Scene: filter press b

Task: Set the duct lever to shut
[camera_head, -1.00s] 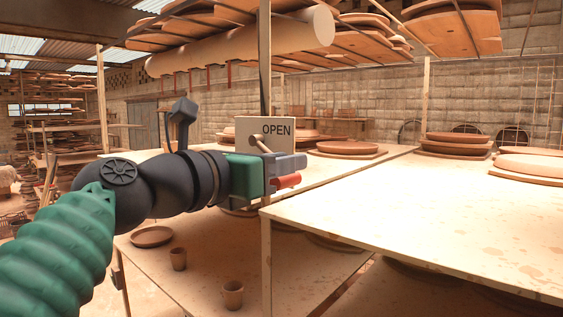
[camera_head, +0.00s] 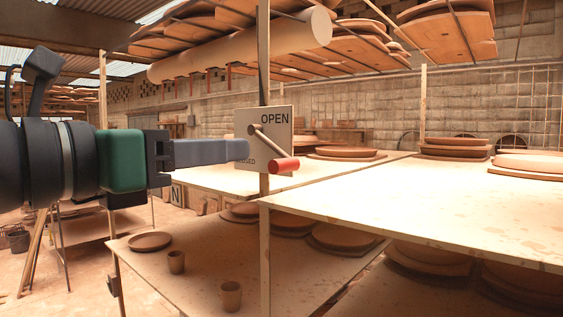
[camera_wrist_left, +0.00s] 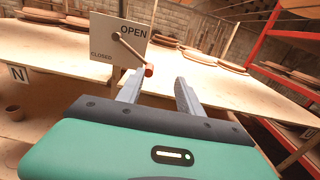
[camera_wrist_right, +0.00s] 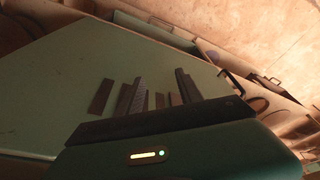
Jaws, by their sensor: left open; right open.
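The duct lever is a thin rod with a red handle (camera_head: 284,165), mounted on a pale sign plate (camera_head: 281,140) marked OPEN at upper right and CLOSED at lower left. The rod slopes from its pivot down to the right. My left gripper (camera_head: 242,151) is open and empty, left of the red handle, and its fingers cover part of the plate. In the left wrist view, the red handle (camera_wrist_left: 148,70) shows near the tip of the left finger of this gripper (camera_wrist_left: 163,76); I cannot tell whether they touch. My right gripper (camera_wrist_right: 158,79) is open and empty, away from the lever.
A wide pale table (camera_head: 430,205) with stacked clay discs lies to the right. A post (camera_head: 264,230) stands below the plate. A lower shelf (camera_head: 200,275) holds small pots. A large duct pipe (camera_head: 240,46) and loaded racks hang overhead. The right wrist view shows a dim green surface (camera_wrist_right: 60,85).

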